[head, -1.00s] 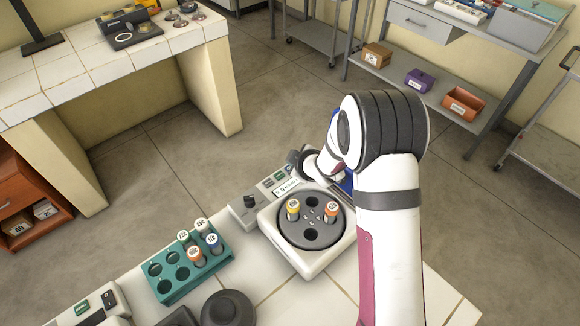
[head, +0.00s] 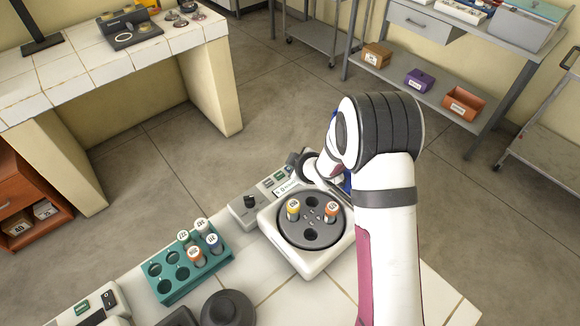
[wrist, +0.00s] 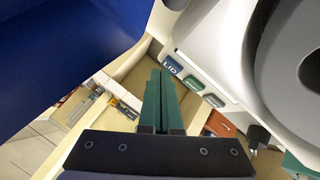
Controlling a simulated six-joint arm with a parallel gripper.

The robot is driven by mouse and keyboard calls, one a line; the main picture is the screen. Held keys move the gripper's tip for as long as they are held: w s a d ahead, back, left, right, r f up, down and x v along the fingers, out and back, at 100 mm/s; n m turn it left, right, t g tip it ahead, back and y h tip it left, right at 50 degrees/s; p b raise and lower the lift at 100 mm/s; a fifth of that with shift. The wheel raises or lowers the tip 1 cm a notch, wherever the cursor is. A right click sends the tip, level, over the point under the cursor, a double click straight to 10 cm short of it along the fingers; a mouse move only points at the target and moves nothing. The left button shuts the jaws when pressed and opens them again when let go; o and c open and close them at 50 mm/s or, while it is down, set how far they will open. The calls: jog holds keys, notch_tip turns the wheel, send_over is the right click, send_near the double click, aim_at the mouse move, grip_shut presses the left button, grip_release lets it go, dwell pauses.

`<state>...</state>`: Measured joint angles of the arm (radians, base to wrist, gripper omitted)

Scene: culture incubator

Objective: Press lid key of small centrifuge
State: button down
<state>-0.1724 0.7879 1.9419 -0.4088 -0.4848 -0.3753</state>
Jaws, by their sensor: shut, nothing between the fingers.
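The small centrifuge (head: 318,262) is white, with its dark round rotor (head: 311,236) uncovered. In the head view my arm hides the fingertips.
A teal rack (head: 185,280) with several capped tubes stands left of the centrifuge. A small grey device with a black knob (head: 249,201) stands close to the centrifuge's left side. A dark round object (head: 228,308) lies at the front. White tiles right of the centrifuge are clear.

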jog(key=shift+f, duration=0.3)
jog(key=shift+r, duration=0.1)
dwell(0.4)
jog(key=shift+r, duration=0.65)
jog(key=shift+r, duration=0.1)
jog(key=shift+r, duration=2.45)
